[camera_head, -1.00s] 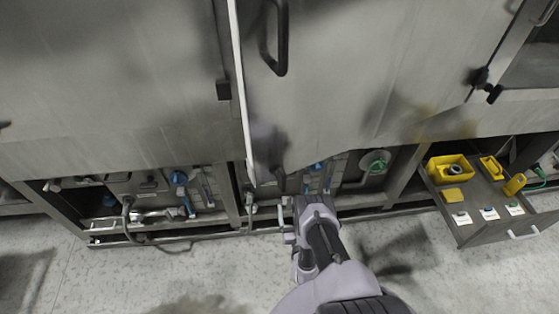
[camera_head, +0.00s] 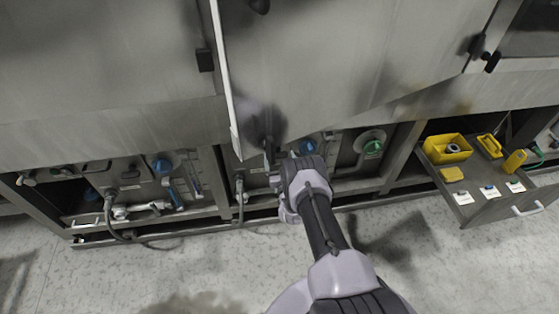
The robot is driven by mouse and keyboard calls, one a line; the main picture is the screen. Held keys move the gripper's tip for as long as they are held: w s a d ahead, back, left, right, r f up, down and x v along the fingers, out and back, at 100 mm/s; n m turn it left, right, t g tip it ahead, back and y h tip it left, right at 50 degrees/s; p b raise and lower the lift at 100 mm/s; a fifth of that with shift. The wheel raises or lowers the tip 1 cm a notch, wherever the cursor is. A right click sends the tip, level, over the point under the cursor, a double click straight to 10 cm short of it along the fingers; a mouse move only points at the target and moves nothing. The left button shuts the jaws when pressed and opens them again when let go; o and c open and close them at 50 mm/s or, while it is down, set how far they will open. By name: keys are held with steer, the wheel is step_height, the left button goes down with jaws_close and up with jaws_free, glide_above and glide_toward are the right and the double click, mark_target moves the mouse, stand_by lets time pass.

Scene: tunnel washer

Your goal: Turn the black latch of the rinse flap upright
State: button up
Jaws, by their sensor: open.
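A black latch-like fitting (camera_head: 486,55) sits at the right edge of the large grey panel (camera_head: 350,60), beside a darker recess. Its exact angle is too small to tell. A black block (camera_head: 205,60) sits at the left, beside the bright panel edge. I cannot tell from labels which part is the rinse flap. My gripper (camera_head: 269,151) is open, in front of the panel's lower edge at the middle. It is well left of and below the right fitting, and apart from it. My wrist hides part of the gripper.
An open drawer (camera_head: 478,206) at the right juts out, with yellow boxes (camera_head: 446,149) and small labelled items. Below the panels are bays with blue valves (camera_head: 163,167), a green round valve (camera_head: 373,148) and hoses. The speckled floor (camera_head: 190,265) in front is clear.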

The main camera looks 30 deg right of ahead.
steer(key=c, duration=1.4)
steer(key=shift+o, duration=0.2)
steer(key=shift+n, duration=0.3)
steer(key=n, duration=0.3)
steer(key=shift+a+n, duration=0.1)
steer(key=shift+n, duration=0.2)
steer(key=n, duration=0.4)
steer(key=shift+a+f+n, duration=0.1)
steer(key=shift+f+n, duration=0.05)
steer(key=shift+n, duration=0.15)
steer(key=n, duration=0.4)
steer(key=shift+n, duration=0.3)
steer(key=shift+f+n, duration=0.15)
steer(key=shift+n, duration=2.05)
steer(key=o, duration=1.4)
steer(key=shift+c, duration=0.2)
